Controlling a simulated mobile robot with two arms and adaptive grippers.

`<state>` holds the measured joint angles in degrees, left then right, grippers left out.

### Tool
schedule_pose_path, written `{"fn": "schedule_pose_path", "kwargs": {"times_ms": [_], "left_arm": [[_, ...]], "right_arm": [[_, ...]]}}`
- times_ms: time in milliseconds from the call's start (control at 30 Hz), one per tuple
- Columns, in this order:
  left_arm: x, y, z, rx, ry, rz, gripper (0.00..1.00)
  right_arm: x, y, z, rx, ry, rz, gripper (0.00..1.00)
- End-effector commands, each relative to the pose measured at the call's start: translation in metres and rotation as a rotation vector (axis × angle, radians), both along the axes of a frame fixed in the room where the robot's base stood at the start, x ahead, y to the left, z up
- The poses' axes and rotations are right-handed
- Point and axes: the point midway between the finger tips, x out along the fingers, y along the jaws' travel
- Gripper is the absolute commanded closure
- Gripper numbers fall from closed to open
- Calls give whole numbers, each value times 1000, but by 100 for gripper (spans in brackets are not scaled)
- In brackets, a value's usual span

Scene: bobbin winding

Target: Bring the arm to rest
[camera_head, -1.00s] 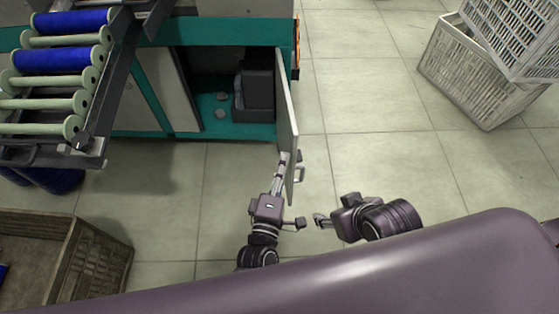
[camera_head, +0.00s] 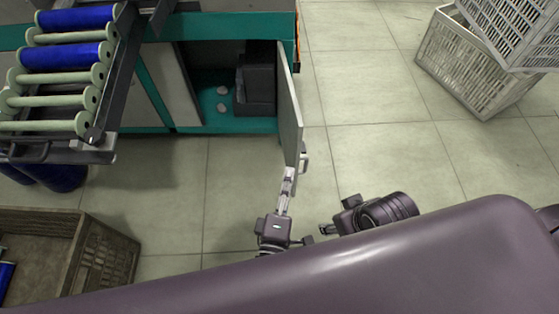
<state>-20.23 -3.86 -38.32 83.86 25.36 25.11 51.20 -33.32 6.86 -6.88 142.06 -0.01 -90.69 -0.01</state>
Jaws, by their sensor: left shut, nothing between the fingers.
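My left gripper (camera_head: 288,177) is shut and empty, just below the lower end of the open cabinet door (camera_head: 290,108). The door's handle (camera_head: 304,156) is just to the right of the gripper's tip, and no grip on it shows. My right gripper (camera_head: 326,230) points left, to the right of my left wrist. It is small and partly covered, so its jaws cannot be read. My own body covers the bottom of the view.
The teal cabinet (camera_head: 225,124) stands open with a dark box (camera_head: 257,85) inside. A rack of bobbins (camera_head: 90,98) is at upper left, a brown crate (camera_head: 105,258) at lower left. White crates (camera_head: 470,70) stand at upper right. The floor between is clear.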

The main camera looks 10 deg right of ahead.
Motion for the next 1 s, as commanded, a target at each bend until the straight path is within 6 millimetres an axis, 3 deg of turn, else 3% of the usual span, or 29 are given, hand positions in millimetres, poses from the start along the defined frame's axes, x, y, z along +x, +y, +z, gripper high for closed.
{"fn": "schedule_pose_path", "kwargs": {"times_ms": [233, 500, 667, 867, 1000], "left_arm": [[-23, -6, 0, 1, 0, 0, 100], [-23, -6, 0, 13, 1, -5, 100], [-16, 1, -5, 142, 17, -61, 100], [-11, 34, -20, 485, 62, -204, 100], [-17, 75, -32, 745, 110, -312, 100]], "right_arm": [[1, 0, 3, 0, -2, 0, 50], [2, 0, 3, 1, -6, 0, 50], [2, 0, 3, 1, -6, 0, 50], [1, 0, 3, 0, -5, 0, 50], [1, 0, 3, 0, -5, 0, 50]]}}
